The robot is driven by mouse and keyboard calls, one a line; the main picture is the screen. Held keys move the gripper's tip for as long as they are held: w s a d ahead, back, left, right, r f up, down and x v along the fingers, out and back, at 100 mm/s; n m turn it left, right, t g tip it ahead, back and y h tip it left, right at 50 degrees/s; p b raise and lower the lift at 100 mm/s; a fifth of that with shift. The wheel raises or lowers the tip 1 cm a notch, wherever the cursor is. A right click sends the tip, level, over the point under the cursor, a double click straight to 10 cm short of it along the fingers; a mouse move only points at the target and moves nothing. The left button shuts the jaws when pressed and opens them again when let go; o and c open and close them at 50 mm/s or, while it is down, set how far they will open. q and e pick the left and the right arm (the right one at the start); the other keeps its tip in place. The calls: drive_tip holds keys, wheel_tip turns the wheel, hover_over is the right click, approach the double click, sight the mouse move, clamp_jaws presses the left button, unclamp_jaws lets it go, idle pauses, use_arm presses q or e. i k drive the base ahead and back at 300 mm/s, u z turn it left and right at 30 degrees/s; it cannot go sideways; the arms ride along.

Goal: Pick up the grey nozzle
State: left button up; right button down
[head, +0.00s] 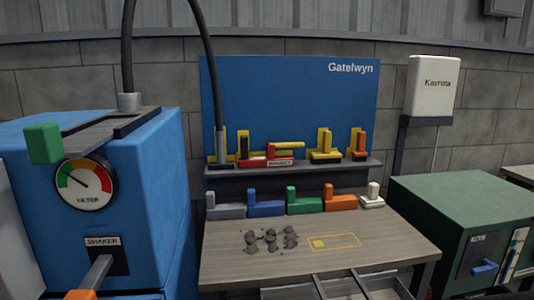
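A grey L-shaped piece (226,211), which looks like the grey nozzle, stands at the left end of a row of coloured pieces along the back of the wooden table (225,262). Its short upright part is at its left end. Beside it stand a blue piece (266,208), a green piece (304,204), an orange piece (340,200) and a white piece (373,198). A black hose (205,40) ends in a grey metal tube (221,145) at the shelf behind the row. Neither gripper is in view.
Dark lumps (270,240) and a yellow-outlined rectangle (334,242) lie on the table. A shelf (290,172) behind holds yellow, red and orange parts. A blue machine (155,180) with a gauge stands left, a green cabinet (450,200) right. The table front is mostly clear.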

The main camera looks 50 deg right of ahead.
sight(221, 164)
drive_tip(key=z, duration=1.3)
